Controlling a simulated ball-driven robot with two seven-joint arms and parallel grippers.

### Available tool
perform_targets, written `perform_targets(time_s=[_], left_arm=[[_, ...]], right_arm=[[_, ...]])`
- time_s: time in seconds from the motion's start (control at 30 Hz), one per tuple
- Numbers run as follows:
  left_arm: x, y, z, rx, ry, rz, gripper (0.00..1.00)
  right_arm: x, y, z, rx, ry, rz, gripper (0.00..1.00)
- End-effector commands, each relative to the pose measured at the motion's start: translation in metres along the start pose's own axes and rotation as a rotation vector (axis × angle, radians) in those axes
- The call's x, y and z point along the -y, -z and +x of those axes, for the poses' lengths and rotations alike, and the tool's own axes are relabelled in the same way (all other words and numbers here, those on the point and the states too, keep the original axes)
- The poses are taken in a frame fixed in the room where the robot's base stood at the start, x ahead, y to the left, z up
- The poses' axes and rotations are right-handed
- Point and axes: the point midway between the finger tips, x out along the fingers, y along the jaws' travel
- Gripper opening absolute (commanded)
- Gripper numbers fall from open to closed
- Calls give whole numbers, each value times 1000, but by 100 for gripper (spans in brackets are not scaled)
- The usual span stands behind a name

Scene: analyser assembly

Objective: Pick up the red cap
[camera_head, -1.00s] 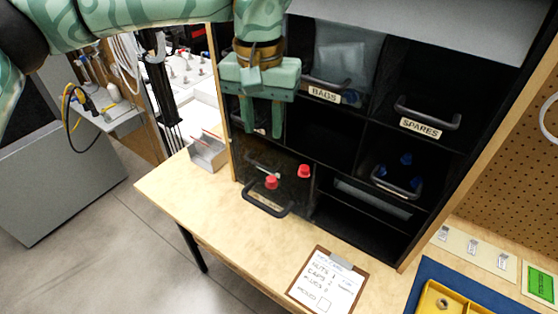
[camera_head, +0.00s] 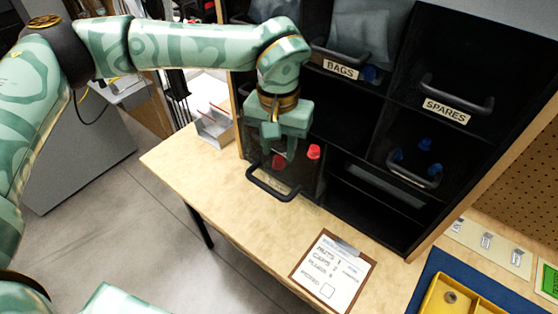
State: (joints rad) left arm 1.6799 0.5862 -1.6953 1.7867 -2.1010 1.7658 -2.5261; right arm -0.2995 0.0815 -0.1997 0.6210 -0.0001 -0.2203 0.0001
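Two red caps are in the lower-left open drawer (camera_head: 273,190) of the black cabinet. The nearer red cap (camera_head: 278,162) is on the left, and the other red cap (camera_head: 314,152) is to its right and a little farther back. My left gripper (camera_head: 279,156) points down over this drawer, just above and behind the nearer cap in the picture. Its fingers look apart, with nothing visible held between them. I cannot tell whether a finger touches the cap. My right gripper is not in view.
The black cabinet holds drawers labelled BAGS (camera_head: 341,69) and SPARES (camera_head: 446,111), and a drawer with blue parts (camera_head: 424,145). A clipboard (camera_head: 332,272) lies on the wooden table (camera_head: 215,180). A yellow tray (camera_head: 432,300) sits on a blue mat (camera_head: 420,283) at lower right.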

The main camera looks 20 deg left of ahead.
Motion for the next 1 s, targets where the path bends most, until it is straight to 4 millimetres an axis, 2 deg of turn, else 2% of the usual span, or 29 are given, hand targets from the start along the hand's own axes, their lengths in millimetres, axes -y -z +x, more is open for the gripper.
perform_targets(time_s=[0.03, 0.17, 0.43, 0.53, 0.57, 0.87, 1.0], left_arm=[[1, -2, 11, 4, -1, 0, 34], [1, -2, 27, 3, 0, -1, 34], [1, -1, 30, 0, 1, -1, 34], [1, -1, 30, 1, 1, -1, 6], [1, -1, 30, 1, 1, -1, 1], [1, -1, 28, 0, 0, -1, 1], [1, 0, 9, -5, 0, 0, 1]], right_arm=[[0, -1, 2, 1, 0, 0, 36], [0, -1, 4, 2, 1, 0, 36], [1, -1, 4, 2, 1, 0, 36], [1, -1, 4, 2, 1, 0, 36], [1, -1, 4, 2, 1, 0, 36], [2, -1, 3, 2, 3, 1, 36], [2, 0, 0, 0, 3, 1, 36]])
